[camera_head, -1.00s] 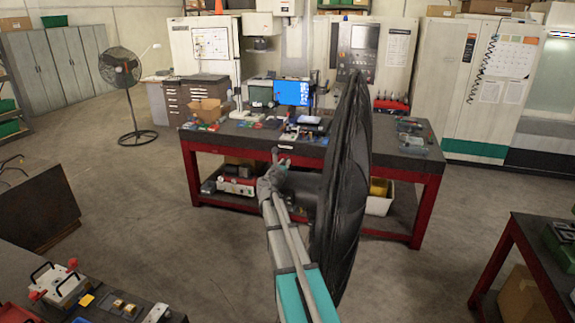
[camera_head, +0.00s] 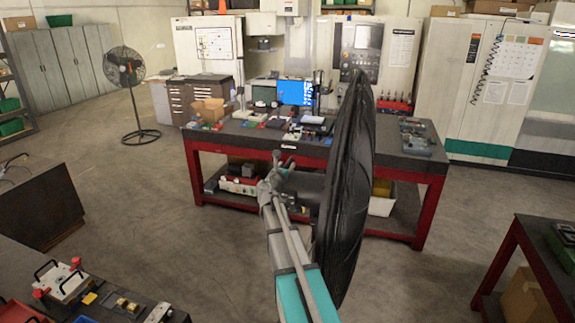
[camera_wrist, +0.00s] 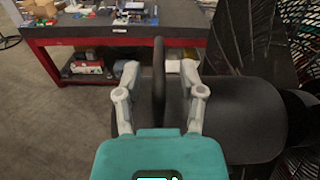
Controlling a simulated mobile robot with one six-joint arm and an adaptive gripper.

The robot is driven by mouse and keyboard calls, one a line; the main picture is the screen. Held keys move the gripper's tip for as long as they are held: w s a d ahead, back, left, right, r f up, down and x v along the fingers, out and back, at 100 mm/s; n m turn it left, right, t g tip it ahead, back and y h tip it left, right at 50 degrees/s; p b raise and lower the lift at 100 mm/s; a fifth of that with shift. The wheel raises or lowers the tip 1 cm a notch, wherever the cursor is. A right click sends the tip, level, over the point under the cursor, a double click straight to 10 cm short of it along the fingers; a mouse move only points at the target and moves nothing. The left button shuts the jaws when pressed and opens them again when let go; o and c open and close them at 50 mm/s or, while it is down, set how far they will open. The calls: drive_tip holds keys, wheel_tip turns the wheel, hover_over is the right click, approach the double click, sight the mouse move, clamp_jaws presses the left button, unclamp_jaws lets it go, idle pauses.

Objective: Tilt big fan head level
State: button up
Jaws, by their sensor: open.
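The big fan head (camera_head: 348,190) is a tall black wire-caged disc, seen nearly edge-on in the head view and leaning slightly, its top a little right of its bottom. Its cage (camera_wrist: 280,40) fills the right of the wrist view, with the dark rounded motor housing (camera_wrist: 250,115) in front. My gripper (camera_head: 273,172) is at the left of the disc, beside the housing. In the wrist view my gripper (camera_wrist: 160,92) has its two fingers apart, with a dark upright bar or handle (camera_wrist: 158,75) between them. I cannot tell whether either finger touches it.
A red-framed workbench (camera_head: 205,165) with a monitor (camera_head: 295,92) and parts stands behind the fan head. Another black fan (camera_head: 124,68) stands at the back left. Tables with parts (camera_head: 65,283) flank me at the lower left and right. Open floor (camera_head: 140,205) lies left of the bench.

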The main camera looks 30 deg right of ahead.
drive_tip(key=v, duration=0.9)
drive_tip(key=shift+s+a, duration=0.2)
idle(0.3)
drive_tip(key=s+a+f+m+g+y+b, duration=0.1)
drive_tip(key=s+a+f+m+g+b, duration=0.15)
drive_tip(key=f+m+b, duration=0.4)
drive_tip(key=s+a+f+m+g+y+b, duration=0.1)
drive_tip(key=s+a+f+m+g+y, duration=0.2)
drive_tip(key=f, duration=0.6)
drive_tip(key=s+a+f+m+g+b, duration=0.1)
drive_tip(key=s+a+f+m+b, duration=0.25)
drive_tip(key=f+m, duration=0.3)
drive_tip(key=s+a+f+m+g+y+b, duration=0.2)
drive_tip(key=s+a+f+m+y+b, duration=0.3)
drive_tip(key=s+a+f, duration=0.2)
drive_tip(key=s+a+f+m+g+y+b, duration=0.3)
drive_tip(key=s+a+f+m+b, duration=0.3)
drive_tip(key=a+f, duration=0.5)
drive_tip(key=shift+s+a+f+y, duration=0.35)
drive_tip(key=shift+a+y, duration=0.5)
drive_tip(key=shift+y, duration=0.05)
